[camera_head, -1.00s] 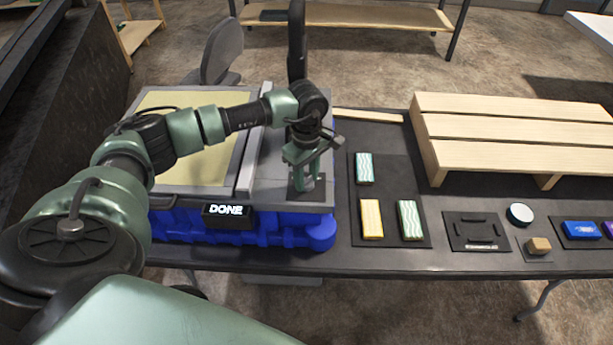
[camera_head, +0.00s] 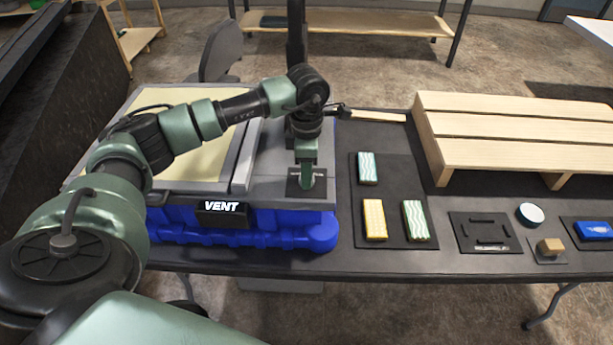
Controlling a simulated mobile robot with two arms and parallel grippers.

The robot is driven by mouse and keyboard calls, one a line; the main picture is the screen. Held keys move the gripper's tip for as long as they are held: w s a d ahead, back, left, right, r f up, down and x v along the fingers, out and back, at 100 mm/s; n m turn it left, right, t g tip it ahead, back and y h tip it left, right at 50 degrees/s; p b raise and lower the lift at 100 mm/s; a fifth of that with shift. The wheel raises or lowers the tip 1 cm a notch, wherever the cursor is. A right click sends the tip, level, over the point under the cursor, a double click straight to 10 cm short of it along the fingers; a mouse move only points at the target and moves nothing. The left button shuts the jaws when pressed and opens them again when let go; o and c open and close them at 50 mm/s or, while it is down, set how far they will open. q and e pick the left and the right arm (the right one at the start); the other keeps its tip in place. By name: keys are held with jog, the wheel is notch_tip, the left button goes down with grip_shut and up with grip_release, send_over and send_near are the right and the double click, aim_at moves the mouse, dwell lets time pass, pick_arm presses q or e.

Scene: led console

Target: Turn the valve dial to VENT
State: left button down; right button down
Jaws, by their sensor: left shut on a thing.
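The console (camera_head: 265,190) has a grey top and a blue base and stands at the left of the table. Its small black display (camera_head: 222,207) at the front reads VENT. My left gripper (camera_head: 307,183) points down over a dark square plate (camera_head: 293,188) at the right of the console top. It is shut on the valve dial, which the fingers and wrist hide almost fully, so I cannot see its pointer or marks. My right gripper is not in view.
A dark mat (camera_head: 397,229) with several striped blocks lies right of the console. A wooden slatted rack (camera_head: 520,135) stands at the back right.

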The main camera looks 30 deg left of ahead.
pick_arm(q)
jog(key=n+b, duration=0.1)
jog(key=n, duration=0.3)
jog(key=shift+n+b, duration=0.3)
jog(key=shift+b, duration=0.1)
jog(key=shift+n+b, duration=0.55)
jog(key=shift+n, duration=1.45)
jog(key=shift+r, duration=0.1)
jog(key=c, duration=0.9)
grip_release()
jog(key=shift+c, duration=0.2)
notch_tip(320, 180, up, 8)
jog(key=shift+f+b, duration=0.15)
jog(key=shift+b, duration=0.7)
